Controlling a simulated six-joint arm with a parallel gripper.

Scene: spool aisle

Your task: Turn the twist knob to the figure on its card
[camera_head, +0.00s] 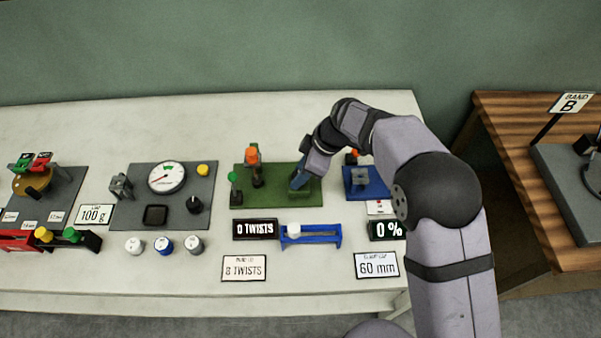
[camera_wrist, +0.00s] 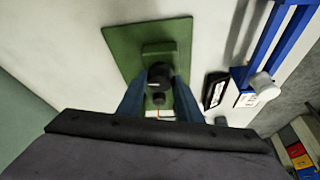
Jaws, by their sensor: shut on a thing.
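The green board (camera_head: 280,198) stands on the white bench and carries the twist knob. My gripper (camera_head: 299,183) is at the right part of this board and hides the knob in the head view. In the wrist view, the dark round twist knob (camera_wrist: 160,72) sits between my two blue fingers, and my gripper (camera_wrist: 159,84) is shut on it. The black display (camera_head: 256,229) in front of the board reads 0 TWISTS. The white card (camera_head: 244,268) on the front of the bench reads 8 TWISTS.
An orange-topped post (camera_head: 251,154) and a green-topped post (camera_head: 234,180) stand on the board's left. A blue board (camera_head: 358,186) and a 0 % display (camera_head: 387,230) are to the right. A gauge board (camera_head: 165,195) is to the left.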

